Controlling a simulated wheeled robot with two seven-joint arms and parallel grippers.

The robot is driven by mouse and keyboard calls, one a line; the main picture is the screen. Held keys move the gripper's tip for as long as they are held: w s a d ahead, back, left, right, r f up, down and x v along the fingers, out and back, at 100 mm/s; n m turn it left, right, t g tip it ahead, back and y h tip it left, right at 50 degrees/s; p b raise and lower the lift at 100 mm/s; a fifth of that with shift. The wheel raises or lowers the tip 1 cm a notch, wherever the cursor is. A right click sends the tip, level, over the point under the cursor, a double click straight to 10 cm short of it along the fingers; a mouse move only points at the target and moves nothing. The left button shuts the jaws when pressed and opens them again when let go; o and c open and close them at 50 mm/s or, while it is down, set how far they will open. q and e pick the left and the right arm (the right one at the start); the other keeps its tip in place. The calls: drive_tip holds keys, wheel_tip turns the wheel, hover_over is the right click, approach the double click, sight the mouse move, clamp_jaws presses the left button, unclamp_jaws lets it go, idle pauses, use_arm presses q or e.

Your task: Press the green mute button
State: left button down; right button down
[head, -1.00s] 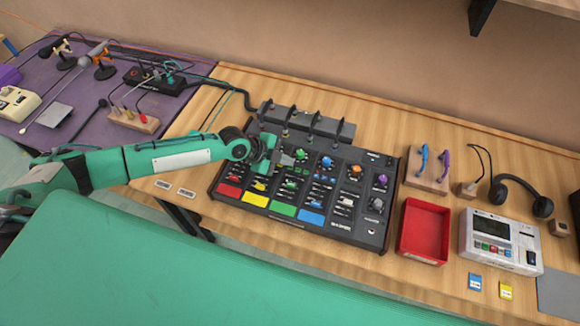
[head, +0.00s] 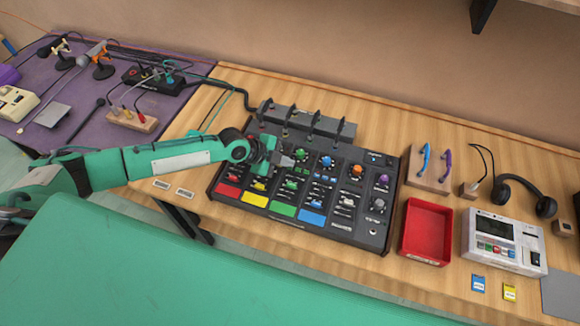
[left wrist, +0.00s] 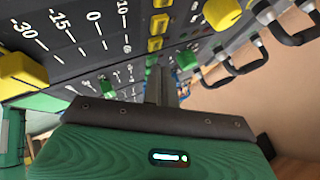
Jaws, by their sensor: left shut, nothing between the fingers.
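The green mute button (head: 284,209) is a flat green pad in the coloured row along the front edge of the black mixer (head: 343,228). It lies between a yellow pad and a blue pad and is in plain sight in the head view. My left gripper (head: 288,161) is shut and empty over the mixer's left part, farther back than the green pad. In the left wrist view its fingers (left wrist: 161,85) point across the panel, near a green cap (left wrist: 187,60) and a yellow knob (left wrist: 222,12). My right gripper is not in view.
Raised knobs and faders cover the mixer, with dark handles along its back. A red tray (head: 402,247) and a white device (head: 490,228) stand to its right. Microphones and a purple mat (head: 75,118) are at left. Bare wood lies behind the mixer.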

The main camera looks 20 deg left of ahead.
use_arm(q)
drive_tip(key=shift+f, duration=0.25)
drive_tip(key=shift+r, duration=0.1)
idle(0.4)
drive_tip(key=shift+r, duration=0.75)
drive_tip(key=shift+r+p, duration=1.7)
drive_tip(key=shift+r, duration=0.8)
